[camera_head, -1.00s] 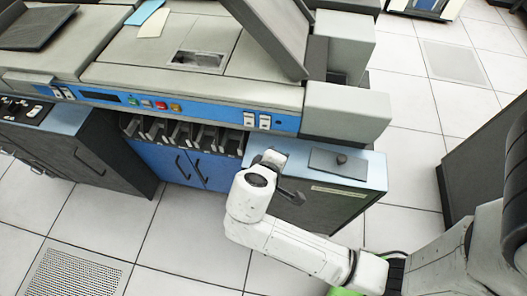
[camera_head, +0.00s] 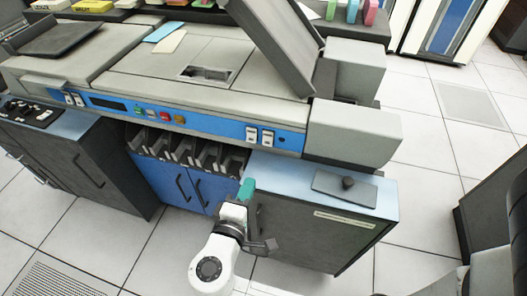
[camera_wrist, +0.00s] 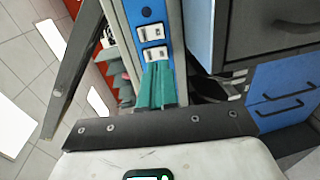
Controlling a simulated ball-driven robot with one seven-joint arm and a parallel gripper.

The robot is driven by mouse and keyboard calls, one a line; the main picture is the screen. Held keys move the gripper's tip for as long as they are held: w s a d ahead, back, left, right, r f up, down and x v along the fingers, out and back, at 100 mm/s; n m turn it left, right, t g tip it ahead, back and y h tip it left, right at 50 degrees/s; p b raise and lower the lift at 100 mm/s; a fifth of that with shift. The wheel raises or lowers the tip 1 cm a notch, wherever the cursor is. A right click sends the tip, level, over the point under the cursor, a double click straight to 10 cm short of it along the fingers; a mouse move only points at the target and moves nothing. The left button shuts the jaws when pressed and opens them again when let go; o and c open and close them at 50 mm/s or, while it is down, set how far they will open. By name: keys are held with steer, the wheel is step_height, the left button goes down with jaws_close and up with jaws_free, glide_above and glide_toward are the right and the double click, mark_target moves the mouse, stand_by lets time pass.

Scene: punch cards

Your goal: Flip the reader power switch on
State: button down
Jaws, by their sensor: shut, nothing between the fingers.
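The card reader's blue front strip (camera_head: 200,121) bears a pair of white rocker switches (camera_head: 260,136) near its right end. The pair also shows in the wrist view (camera_wrist: 152,43), one beyond the other. I cannot tell which is the power switch or how each is set. My gripper (camera_head: 247,185) is below and in front of this pair, apart from it in the head view. In the wrist view its teal fingers (camera_wrist: 158,66) are together, empty, and point at the nearer switch, overlapping its lower edge. Whether they touch it cannot be told.
Coloured buttons (camera_head: 165,116) and another switch pair (camera_head: 73,98) are farther left on the strip. A blue-topped side cabinet (camera_head: 285,172) with a dark plate and knob (camera_head: 347,184) stands right of my gripper. Open card pockets (camera_head: 185,147) lie left.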

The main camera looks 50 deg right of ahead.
mark_target(266, 145)
steer(key=p+x, duration=0.1)
steer(key=x, duration=1.2)
steer(key=shift+w+d, duration=0.15)
steer(key=shift+d, duration=0.2)
steer(key=shift+f, duration=0.1)
steer(key=shift+d+f+b, duration=0.2)
steer(key=shift+f+b, duration=0.1)
steer(key=shift+b, duration=0.5)
steer(key=shift+r+h, duration=0.25)
steer(key=shift+h, duration=0.05)
